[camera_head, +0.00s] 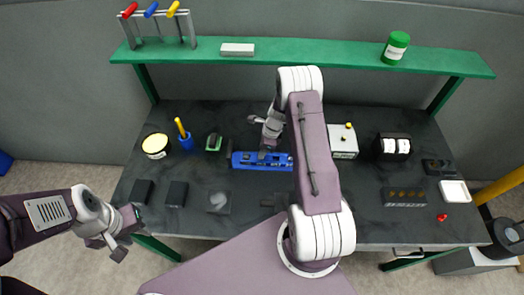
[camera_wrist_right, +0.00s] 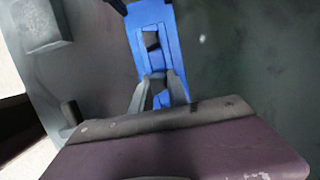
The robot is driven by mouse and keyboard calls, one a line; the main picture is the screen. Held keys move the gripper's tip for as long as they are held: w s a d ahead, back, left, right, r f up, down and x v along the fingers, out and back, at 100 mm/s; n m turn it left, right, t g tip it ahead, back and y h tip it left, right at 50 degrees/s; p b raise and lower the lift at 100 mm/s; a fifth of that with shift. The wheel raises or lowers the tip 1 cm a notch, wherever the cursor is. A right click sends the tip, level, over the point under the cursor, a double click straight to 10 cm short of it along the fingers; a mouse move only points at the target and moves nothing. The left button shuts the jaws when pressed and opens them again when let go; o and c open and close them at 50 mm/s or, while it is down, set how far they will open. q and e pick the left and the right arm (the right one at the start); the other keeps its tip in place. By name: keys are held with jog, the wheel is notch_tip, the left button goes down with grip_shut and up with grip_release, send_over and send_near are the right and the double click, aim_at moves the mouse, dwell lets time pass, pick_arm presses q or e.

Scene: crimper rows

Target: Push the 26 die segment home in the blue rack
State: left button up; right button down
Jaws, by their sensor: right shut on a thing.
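The blue rack (camera_head: 247,161) lies lengthwise near the middle of the dark table. It also shows in the right wrist view (camera_wrist_right: 153,19), running under my right gripper. My right gripper (camera_head: 266,148) is over the rack; in the wrist view its fingers (camera_wrist_right: 158,90) are shut on a small dark die segment (camera_wrist_right: 157,78) at the rack. Its number is not readable, and the fingers and wrist hide how deep it sits. Another dark piece (camera_wrist_right: 151,40) sits in the rack farther along. My left gripper (camera_head: 127,236) is open and empty, off the table's front left corner.
Left of the rack are a green-and-black item (camera_head: 213,142), a blue cup (camera_head: 186,142) and a yellow-topped tin (camera_head: 155,146). Dark blocks (camera_head: 176,193) stand at front left. A white box (camera_head: 343,142) and black holder (camera_head: 392,147) stand right. A green shelf (camera_head: 310,53) spans the back.

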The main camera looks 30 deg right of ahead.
jog(key=shift+b+x, duration=0.6)
jog(key=shift+x, duration=0.25)
jog(key=c, duration=1.2)
grip_release()
jog(key=shift+s+d, duration=0.1)
jog(key=shift+d, duration=0.1)
jog(key=b+v, duration=0.1)
jog(key=v, duration=0.8)
jog(key=shift+f, duration=0.1)
